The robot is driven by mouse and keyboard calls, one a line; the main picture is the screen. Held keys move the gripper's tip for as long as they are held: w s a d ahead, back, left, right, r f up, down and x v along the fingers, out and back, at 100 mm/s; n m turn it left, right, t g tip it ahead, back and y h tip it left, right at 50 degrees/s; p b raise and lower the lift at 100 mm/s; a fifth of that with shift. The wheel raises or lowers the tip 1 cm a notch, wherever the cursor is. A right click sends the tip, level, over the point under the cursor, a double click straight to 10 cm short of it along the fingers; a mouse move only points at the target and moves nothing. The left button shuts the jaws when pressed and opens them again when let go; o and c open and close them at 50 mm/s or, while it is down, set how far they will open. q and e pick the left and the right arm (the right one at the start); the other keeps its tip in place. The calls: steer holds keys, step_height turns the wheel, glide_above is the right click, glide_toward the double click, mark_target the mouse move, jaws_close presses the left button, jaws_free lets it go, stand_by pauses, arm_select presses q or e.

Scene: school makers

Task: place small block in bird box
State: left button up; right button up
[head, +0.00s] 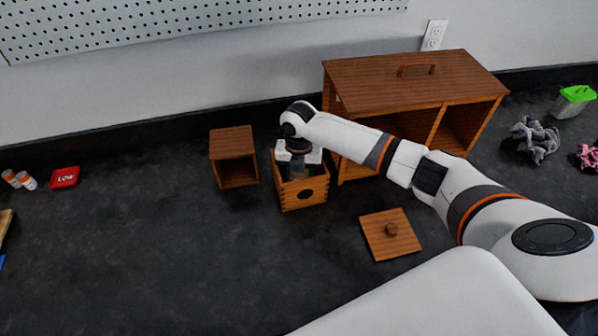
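The bird box (304,194) is a small wooden box with a dark round hole in its front and an open top. It stands on the dark surface near the middle of the head view. My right arm comes in from the right, and my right gripper (298,170) points down into the box's open top. Its fingertips are inside the box, partly hidden, so I cannot tell whether they are open or shut. I cannot make out the small block. A square wooden lid with a round knob (391,234) lies to the right in front of the box. My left gripper is out of view.
A small open wooden cube (234,157) stands just left of the box. A large wooden cabinet (415,86) stands behind to the right. A red box (65,177) and small bottles lie far left.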

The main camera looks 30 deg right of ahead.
steer(key=shift+f, duration=0.15)
steer(key=o, duration=1)
steer(key=shift+r, duration=0.25)
step_height(320, 180, up, 12)
steer(key=shift+f+b, duration=0.1)
steer(key=shift+b, duration=0.45)
